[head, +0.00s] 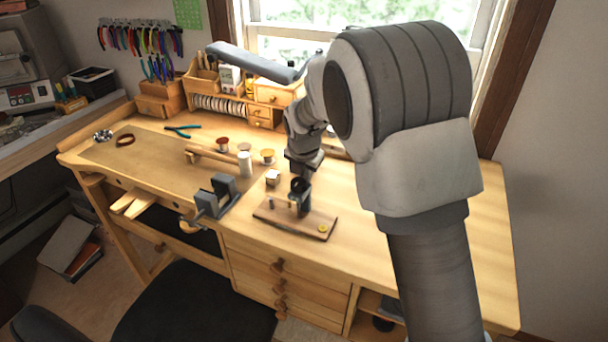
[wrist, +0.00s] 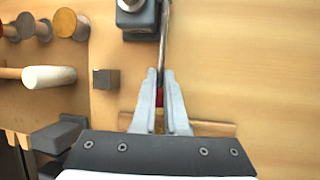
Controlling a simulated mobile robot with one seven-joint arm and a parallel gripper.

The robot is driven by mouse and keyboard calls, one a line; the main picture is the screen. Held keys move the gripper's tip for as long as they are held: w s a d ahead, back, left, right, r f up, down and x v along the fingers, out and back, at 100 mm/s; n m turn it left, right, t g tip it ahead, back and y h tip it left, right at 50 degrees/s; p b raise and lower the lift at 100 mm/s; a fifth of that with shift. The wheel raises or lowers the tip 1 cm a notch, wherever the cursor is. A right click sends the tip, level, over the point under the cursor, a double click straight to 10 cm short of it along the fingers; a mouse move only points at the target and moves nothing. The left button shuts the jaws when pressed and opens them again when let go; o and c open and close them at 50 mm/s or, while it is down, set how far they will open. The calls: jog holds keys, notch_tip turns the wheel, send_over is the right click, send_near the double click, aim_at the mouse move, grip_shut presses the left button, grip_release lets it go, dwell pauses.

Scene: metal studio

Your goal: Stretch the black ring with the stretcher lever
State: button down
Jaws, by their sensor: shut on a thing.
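The stretcher (wrist: 138,22) stands at the top of the wrist view, cut off by the edge, with a dark base and a silver round part. Its thin metal lever (wrist: 165,38) runs down from beside it to my gripper (wrist: 160,80). The gripper's two grey fingers are shut on the lever, near a red part (wrist: 160,97) between them. I cannot make out the black ring. In the head view my arm covers much of this area and I cannot make out the fingertips clearly.
A wooden board (head: 265,214) lies near the bench front, below my gripper. To the left are a small metal cube (wrist: 105,78), a vise (head: 212,200), a white-headed mallet (head: 245,164) and several spools. The bench (wrist: 250,70) right of the lever is clear.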

jog(key=shift+r, duration=0.15)
jog(key=p, duration=0.2)
jog(key=r+g+p, duration=0.1)
jog(key=p, duration=0.1)
jog(key=r+g+p, duration=0.1)
jog(key=shift+w+d+r+y+p, duration=0.25)
jog(key=shift+w+y+p, duration=0.05)
jog(key=shift+w+p, duration=0.1)
jog(key=g+p, duration=0.1)
jog(key=w+r+g+p, duration=0.1)
jog(key=p, duration=0.1)
jog(key=shift+d+r+y, duration=0.15)
jog(key=shift+r+y, duration=0.1)
jog(key=shift+y, duration=0.15)
jog(key=shift+w+d+r+p, duration=0.2)
jog(key=shift+w+r+p, duration=0.55)
jog(key=shift+r, duration=0.1)
jog(key=shift+w+d+r+p, duration=0.25)
jog(key=shift+w+r, duration=0.15)
jog(key=shift+w, duration=0.25)
jog(key=shift+w+d+r+p, duration=0.25)
jog(key=shift+w+r, duration=0.15)
jog(key=shift+w, duration=0.2)
jog(key=c, duration=0.9)
grip_release()
jog(key=shift+a+f, duration=0.1)
jog(key=shift+f, duration=0.05)
jog(key=shift+c, duration=0.2)
